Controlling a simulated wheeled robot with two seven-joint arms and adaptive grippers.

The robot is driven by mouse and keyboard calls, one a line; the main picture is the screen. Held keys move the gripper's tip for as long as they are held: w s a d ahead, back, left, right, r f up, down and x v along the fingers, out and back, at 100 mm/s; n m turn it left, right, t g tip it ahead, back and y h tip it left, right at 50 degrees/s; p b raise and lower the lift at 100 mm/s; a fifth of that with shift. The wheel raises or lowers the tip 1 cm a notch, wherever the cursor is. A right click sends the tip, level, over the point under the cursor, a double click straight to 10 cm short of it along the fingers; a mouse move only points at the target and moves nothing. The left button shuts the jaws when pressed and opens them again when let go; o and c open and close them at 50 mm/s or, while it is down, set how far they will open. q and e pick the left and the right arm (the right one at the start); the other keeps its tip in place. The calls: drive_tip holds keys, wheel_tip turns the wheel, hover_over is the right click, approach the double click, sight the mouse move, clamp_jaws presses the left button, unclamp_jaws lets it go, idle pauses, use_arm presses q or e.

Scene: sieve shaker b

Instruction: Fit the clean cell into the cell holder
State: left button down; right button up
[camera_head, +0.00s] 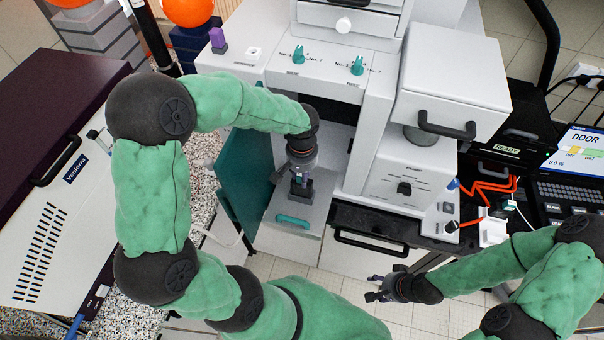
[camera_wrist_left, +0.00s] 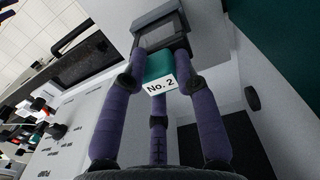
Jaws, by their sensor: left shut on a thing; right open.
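My left gripper (camera_head: 302,172) is inside the open bay of the white machine, pointing down. In the left wrist view its purple fingers (camera_wrist_left: 158,85) are shut on a teal-topped piece marked "No. 2" (camera_wrist_left: 159,70), which appears to be the cell. A dark grey block with a glassy face (camera_wrist_left: 160,32) is right at the piece, and it also shows below the fingers in the head view (camera_head: 301,191). It may be the cell holder; I cannot tell how far the piece sits in it. My right gripper (camera_head: 380,290) is open and empty over the floor at lower right.
Two teal pieces, one at left (camera_head: 299,55) and one at right (camera_head: 357,66), stand on the machine's upper ledge. A teal door (camera_head: 246,165) stands open left of the bay. A control box (camera_head: 405,172) is close on the right.

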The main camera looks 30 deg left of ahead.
use_arm(q)
drive_tip(key=shift+f+b, duration=1.05)
drive_tip(key=shift+f, duration=0.2)
drive_tip(key=c, duration=0.9)
unclamp_jaws()
drive_tip(key=shift+o, duration=0.2)
wheel_tip(320, 180, up, 12)
drive_tip(key=shift+r, duration=0.1)
